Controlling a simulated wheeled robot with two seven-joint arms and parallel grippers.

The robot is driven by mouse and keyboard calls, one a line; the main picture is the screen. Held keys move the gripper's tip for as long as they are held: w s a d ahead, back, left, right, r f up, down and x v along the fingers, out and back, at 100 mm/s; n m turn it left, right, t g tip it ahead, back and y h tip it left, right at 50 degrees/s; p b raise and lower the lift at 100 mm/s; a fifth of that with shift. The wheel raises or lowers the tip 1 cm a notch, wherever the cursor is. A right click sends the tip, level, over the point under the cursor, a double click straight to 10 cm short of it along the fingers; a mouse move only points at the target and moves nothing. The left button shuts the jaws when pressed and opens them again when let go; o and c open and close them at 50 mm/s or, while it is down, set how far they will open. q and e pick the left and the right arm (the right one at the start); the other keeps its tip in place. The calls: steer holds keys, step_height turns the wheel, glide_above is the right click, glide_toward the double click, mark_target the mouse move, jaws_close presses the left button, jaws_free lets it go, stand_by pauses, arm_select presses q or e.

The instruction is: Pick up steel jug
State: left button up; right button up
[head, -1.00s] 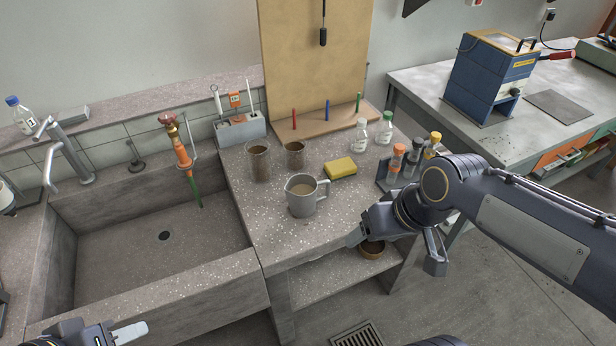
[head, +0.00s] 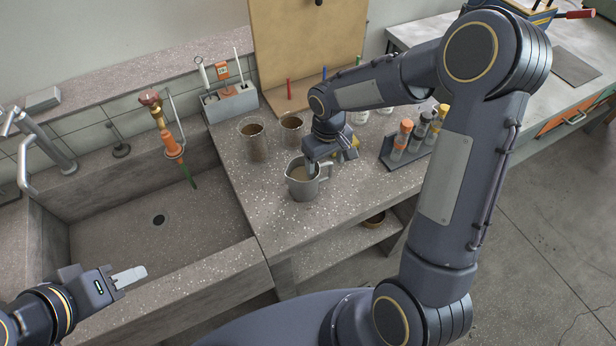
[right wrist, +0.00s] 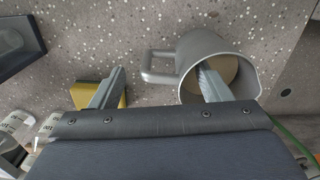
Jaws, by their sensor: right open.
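The steel jug (head: 303,187) stands upright on the speckled concrete bench, with tan contents visible inside. In the right wrist view the jug (right wrist: 246,72) has its handle (right wrist: 158,66) pointing left. My right gripper (head: 319,168) is open above it, pointing down. In the right wrist view one finger of the right gripper (right wrist: 160,90) overlaps the jug's mouth, and the other is beyond the handle, over the yellow sponge. I cannot tell how deep the first finger reaches. My left gripper (head: 125,278) is at lower left, away from the jug; its finger gap is unclear.
Two brown-filled beakers (head: 252,143) stand behind the jug. The yellow sponge (right wrist: 113,97) lies close to the handle side. A rack of capped bottles (head: 402,140) stands to the right. The sink (head: 160,255) is left of the bench edge.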

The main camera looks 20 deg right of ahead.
mark_target(324, 179)
step_height(324, 179, down, 5)
steer(key=shift+s+a+r+p, duration=0.1)
steer(key=shift+s+p, duration=0.05)
steer(key=shift+p, duration=0.25)
steer(key=c, duration=1.5)
